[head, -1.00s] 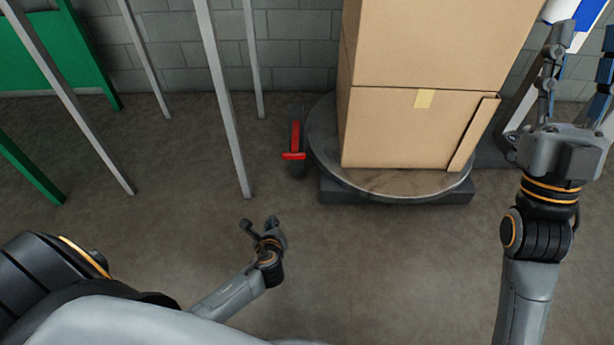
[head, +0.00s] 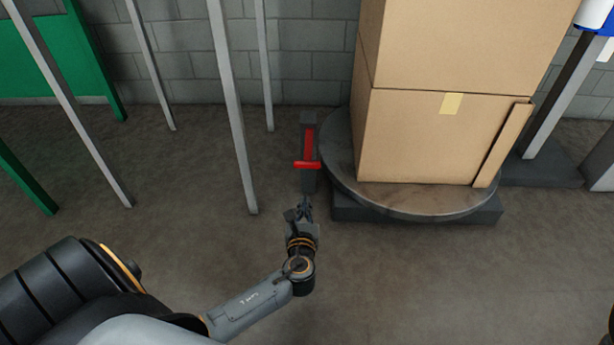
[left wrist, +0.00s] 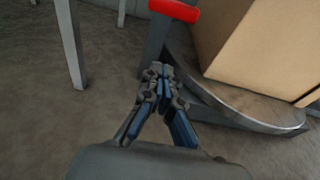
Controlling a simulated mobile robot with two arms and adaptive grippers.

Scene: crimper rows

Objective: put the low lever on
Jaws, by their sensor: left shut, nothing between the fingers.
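The low lever (head: 307,150) is red with a crossbar handle and sits on a dark upright post beside the round platform. Its red handle (left wrist: 174,10) also shows at the top of the left wrist view, cut off by the frame edge. My left gripper (head: 304,205) is just below and in front of the lever in the head view, apart from the handle. In the left wrist view my left gripper (left wrist: 160,70) has its fingers together with nothing between them. My right gripper is out of view.
A round metal turntable (head: 425,200) on a dark base carries stacked cardboard boxes (head: 430,135) right of the lever. Grey metal legs (head: 233,110) stand to the left. Open floor lies in front.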

